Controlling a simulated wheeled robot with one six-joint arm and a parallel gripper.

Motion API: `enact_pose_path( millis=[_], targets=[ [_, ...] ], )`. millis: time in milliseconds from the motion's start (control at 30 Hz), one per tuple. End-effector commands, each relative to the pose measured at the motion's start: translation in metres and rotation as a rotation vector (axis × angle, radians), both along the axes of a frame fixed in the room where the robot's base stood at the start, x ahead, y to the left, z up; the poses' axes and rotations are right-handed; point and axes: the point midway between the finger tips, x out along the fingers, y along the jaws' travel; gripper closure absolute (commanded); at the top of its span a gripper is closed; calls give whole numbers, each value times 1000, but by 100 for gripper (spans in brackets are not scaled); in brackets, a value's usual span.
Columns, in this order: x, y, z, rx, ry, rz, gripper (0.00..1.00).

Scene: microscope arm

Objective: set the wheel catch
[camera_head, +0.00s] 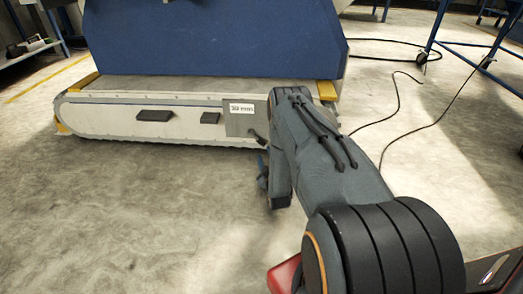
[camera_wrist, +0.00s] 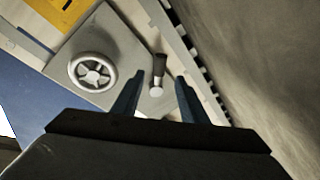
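A pale spoked handwheel (camera_wrist: 93,72) sits on a grey panel (camera_wrist: 128,48) in the wrist view. To its right is a small lever with a dark grip and a pale round end (camera_wrist: 158,76), which looks like the wheel catch. My gripper (camera_wrist: 160,76) is open; its two blue-grey fingers point toward the lever, one on either side of it in the picture. Contact cannot be told, and nothing is held. In the head view the panel (camera_head: 237,122) carries a white label, my gripper (camera_head: 263,178) is mostly hidden by my arm, and the wheel cannot be seen.
The panel is on a long, low, white rounded base (camera_head: 95,120) with dark pads, under a large blue body (camera_head: 210,40). Yellow corner pieces (camera_head: 327,90) edge the base. Cables (camera_head: 398,95) lie on the floor at right, near a blue table frame (camera_head: 437,30).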

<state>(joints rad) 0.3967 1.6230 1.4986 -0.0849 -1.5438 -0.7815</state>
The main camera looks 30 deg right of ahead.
Motion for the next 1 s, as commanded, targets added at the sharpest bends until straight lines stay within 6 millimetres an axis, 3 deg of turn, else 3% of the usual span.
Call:
enact_pose_path(
  millis=[133,600,1000],
  targets=[
    [8,-5,-3,-9,-11,-3,60],
    [65,-23,-4,-6,-8,-2,60],
    [72,-25,-2,-5,-6,-3,60]
  ],
)
